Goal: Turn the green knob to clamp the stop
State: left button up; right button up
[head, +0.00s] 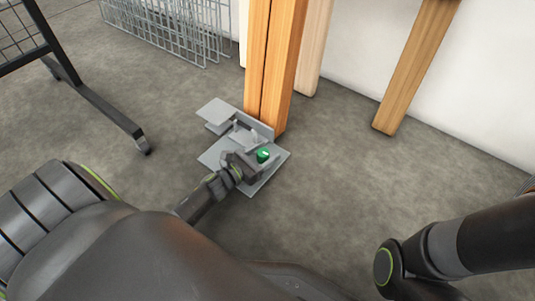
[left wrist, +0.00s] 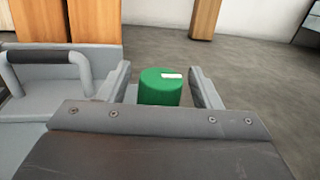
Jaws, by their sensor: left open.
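The green knob (head: 263,155) sits on a grey metal fixture (head: 272,172) on the floor, at the foot of wooden posts. In the left wrist view the knob (left wrist: 160,87) is a green cylinder with a white mark on top. My left gripper (head: 254,160) is open at the knob. In the left wrist view its two fingers (left wrist: 158,88) stand on either side of the knob, with small gaps visible. The knob's lower part is hidden behind the gripper body. My right arm shows at the lower right of the head view, but its gripper is out of view.
Wooden posts (head: 273,70) rise behind the fixture, and another leans at the wall (head: 415,65). A grey handle with a dark grip (left wrist: 45,58) stands left of the knob. Floor to the right is clear.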

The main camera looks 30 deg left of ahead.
pick_arm(q)
jog(key=shift+w+d, duration=0.2)
jog(key=shift+w, duration=0.45)
grip_shut()
jog(key=shift+s, duration=0.1)
